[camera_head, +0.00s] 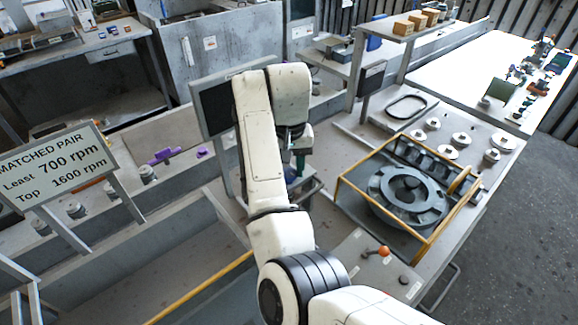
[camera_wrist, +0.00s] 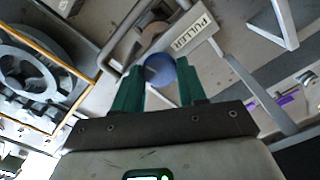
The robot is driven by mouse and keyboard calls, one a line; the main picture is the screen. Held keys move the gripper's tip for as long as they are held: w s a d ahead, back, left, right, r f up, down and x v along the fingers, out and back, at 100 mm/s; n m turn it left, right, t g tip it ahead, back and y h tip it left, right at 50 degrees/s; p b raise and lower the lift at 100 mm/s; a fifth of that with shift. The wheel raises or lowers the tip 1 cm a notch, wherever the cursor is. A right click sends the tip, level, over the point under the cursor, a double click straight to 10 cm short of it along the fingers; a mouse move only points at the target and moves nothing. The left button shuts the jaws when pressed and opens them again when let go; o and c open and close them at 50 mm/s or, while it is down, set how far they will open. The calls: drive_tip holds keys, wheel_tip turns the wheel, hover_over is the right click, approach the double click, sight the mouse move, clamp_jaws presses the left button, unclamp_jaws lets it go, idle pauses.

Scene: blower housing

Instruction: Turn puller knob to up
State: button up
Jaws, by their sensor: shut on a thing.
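The puller knob (camera_wrist: 160,71) is a round blue ball in the upper middle of the wrist view. My gripper (camera_wrist: 159,78) has its two green fingers on either side of the ball, shut on it. A white label reading PULLER (camera_wrist: 193,33) lies just up and right of the knob. In the head view my gripper (camera_head: 299,160) is partly behind my arm, and the knob cannot be made out there. Which way the knob is turned cannot be told.
A yellow-framed bay with a grey blower housing (camera_head: 408,193) is right of my arm. An orange-knobbed lever (camera_head: 383,251) stands in front of it. A dark screen (camera_head: 217,106) is behind my arm. A sign (camera_head: 57,167) reads MATCHED PAIR, least 700 rpm, top 1600 rpm.

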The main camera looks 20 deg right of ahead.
drive_tip(key=n, duration=0.4)
drive_tip(key=shift+n, duration=0.3)
drive_tip(key=n, duration=0.3)
drive_tip(key=shift+n, duration=0.3)
drive_tip(key=n, duration=0.4)
drive_tip(key=shift+n, duration=0.3)
drive_tip(key=n, duration=1.2)
drive_tip(key=shift+n, duration=0.3)
drive_tip(key=n, duration=0.4)
drive_tip(key=shift+n, duration=2.1)
